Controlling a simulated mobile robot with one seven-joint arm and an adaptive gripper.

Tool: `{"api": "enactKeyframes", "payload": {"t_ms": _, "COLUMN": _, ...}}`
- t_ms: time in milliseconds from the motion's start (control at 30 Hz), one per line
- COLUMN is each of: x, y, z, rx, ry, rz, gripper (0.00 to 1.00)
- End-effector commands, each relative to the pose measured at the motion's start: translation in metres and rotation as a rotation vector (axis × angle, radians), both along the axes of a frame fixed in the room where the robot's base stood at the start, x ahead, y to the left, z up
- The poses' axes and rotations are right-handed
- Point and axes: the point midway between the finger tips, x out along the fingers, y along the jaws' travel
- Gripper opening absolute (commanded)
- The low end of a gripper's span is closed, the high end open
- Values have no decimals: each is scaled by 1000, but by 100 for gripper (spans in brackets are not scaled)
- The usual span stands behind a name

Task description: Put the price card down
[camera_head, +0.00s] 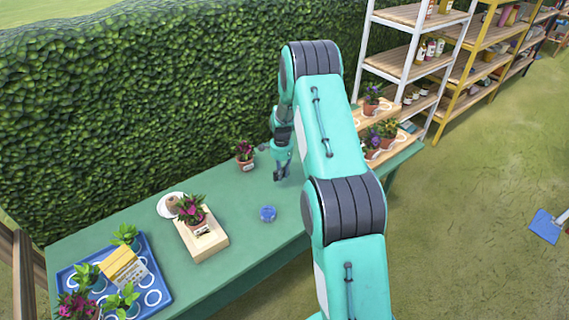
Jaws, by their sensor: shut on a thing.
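My gripper (281,174) points down over the green table (250,205), right of a potted purple plant (246,156). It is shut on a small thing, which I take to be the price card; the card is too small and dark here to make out. I cannot tell whether it touches the table top. A small blue round object (267,213) lies on the table just below and left of the gripper in the picture.
A wooden stand (216,245) holds a potted plant, with a white plate (166,207) beside it. More pots stand on wooden steps (384,118) at the right. A hedge (130,110) runs behind.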

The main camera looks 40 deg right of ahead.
Motion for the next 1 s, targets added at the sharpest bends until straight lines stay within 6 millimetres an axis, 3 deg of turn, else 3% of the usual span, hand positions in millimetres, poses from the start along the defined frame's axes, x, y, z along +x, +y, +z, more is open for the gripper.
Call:
{"api": "enactKeyframes", "payload": {"t_ms": 100, "x": -11, "y": -18, "z": -6, "rx": 0, "ry": 1, "rz": 14, "gripper": 0}}
{"api": "enactKeyframes", "payload": {"t_ms": 300, "x": -20, "y": -33, "z": -13, "rx": -1, "ry": -2, "rz": 33, "gripper": 0}}
{"api": "enactKeyframes", "payload": {"t_ms": 767, "x": -20, "y": -35, "z": -15, "rx": -1, "ry": -2, "rz": 36, "gripper": 0}}
{"api": "enactKeyframes", "payload": {"t_ms": 1000, "x": -4, "y": -44, "z": -17, "rx": -1, "ry": -3, "rz": 35, "gripper": 0}}
